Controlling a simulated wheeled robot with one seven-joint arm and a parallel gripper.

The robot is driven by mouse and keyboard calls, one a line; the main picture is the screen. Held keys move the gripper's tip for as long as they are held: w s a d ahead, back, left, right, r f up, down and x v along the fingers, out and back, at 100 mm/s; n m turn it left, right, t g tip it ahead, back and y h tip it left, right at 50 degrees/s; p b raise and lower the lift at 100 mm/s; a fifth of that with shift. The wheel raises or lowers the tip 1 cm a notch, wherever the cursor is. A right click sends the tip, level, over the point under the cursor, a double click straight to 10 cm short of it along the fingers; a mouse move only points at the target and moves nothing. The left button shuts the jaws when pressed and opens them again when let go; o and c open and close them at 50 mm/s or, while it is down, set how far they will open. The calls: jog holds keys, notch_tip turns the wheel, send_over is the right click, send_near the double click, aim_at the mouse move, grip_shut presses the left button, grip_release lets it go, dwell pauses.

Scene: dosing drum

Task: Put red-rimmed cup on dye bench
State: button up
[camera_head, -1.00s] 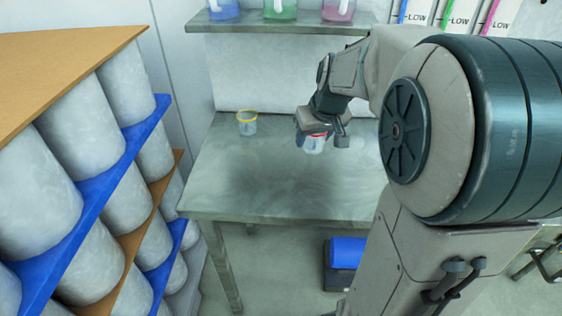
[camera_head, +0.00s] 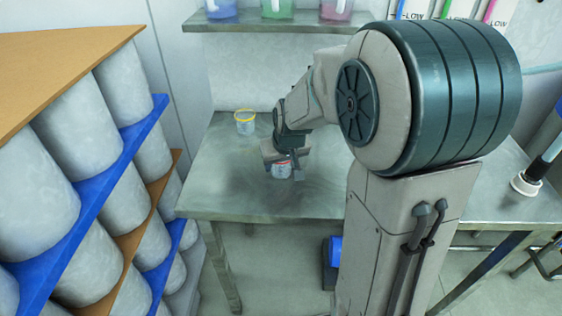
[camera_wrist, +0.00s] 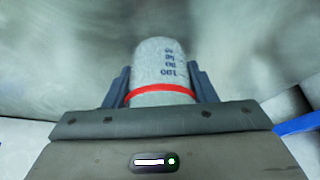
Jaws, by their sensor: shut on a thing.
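My gripper (camera_head: 284,167) is shut on the red-rimmed cup (camera_head: 281,171), low over the grey metal dye bench (camera_head: 225,190). The wrist view shows the cup (camera_wrist: 163,72) between my two dark fingers (camera_wrist: 160,88), its red band close to the palm and its marked grey wall pointing away. In the head view the cup's top is mostly hidden by my gripper. I cannot tell whether its base touches the bench top. A yellow-rimmed cup (camera_head: 245,124) stands upright on the bench, further back and to the left.
A shelf (camera_head: 270,23) with coloured jugs hangs above the bench. Stacked grey drums (camera_head: 75,125) with blue and brown dividers stand at the left. A blue object (camera_head: 335,250) is under the bench. The bench's front left is clear.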

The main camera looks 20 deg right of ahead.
jog(key=shift+f, duration=0.2)
jog(key=o, duration=0.9)
jog(key=shift+o, duration=0.2)
jog(key=shift+r, duration=0.15)
jog(key=shift+r, duration=0.2)
jog(key=v, duration=1.2)
jog(key=s+f+g, duration=0.1)
jog(key=s+f, duration=0.1)
jog(key=s, duration=0.6)
jog(key=s+f+m+g, duration=0.1)
jog(key=s+f, duration=0.1)
jog(key=s, duration=0.6)
jog(key=shift+a+f+p, duration=0.35)
jog(key=shift+p, duration=0.1)
